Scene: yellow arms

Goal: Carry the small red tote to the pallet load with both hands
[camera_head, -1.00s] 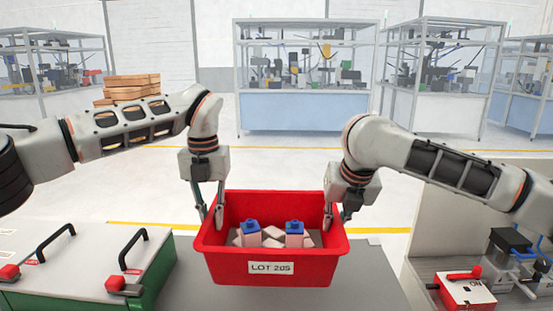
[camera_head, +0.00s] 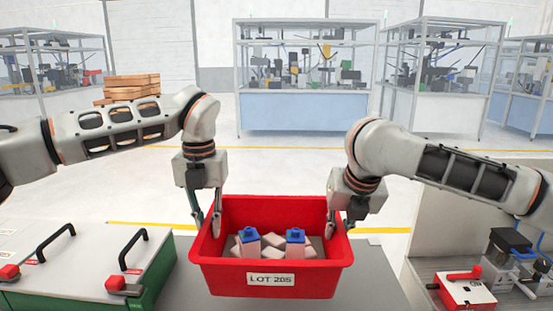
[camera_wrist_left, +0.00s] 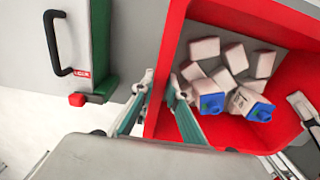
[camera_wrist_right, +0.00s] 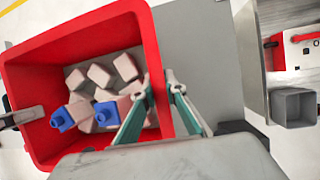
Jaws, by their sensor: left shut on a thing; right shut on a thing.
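The small red tote (camera_head: 271,279) is in the middle of the head view, with a "LOT 205" label on its near wall. It holds several pinkish blocks and two blue-capped bottles (camera_head: 295,237). My left gripper (camera_head: 207,226) is shut on the tote's left wall, one finger inside and one outside; the left wrist view (camera_wrist_left: 162,106) shows the wall between its fingers. My right gripper (camera_head: 340,222) is shut on the right wall in the same way, also seen in the right wrist view (camera_wrist_right: 160,100). The tote looks level. I cannot tell whether its base touches the grey surface beneath.
A green-sided case with black handles (camera_head: 90,262) stands at the left. A red switch box (camera_head: 466,290) is at the right. A stack of wooden pallets or boards (camera_head: 130,88) stands on the far floor at the left. Framed machine cells (camera_head: 305,75) line the back; open floor lies between.

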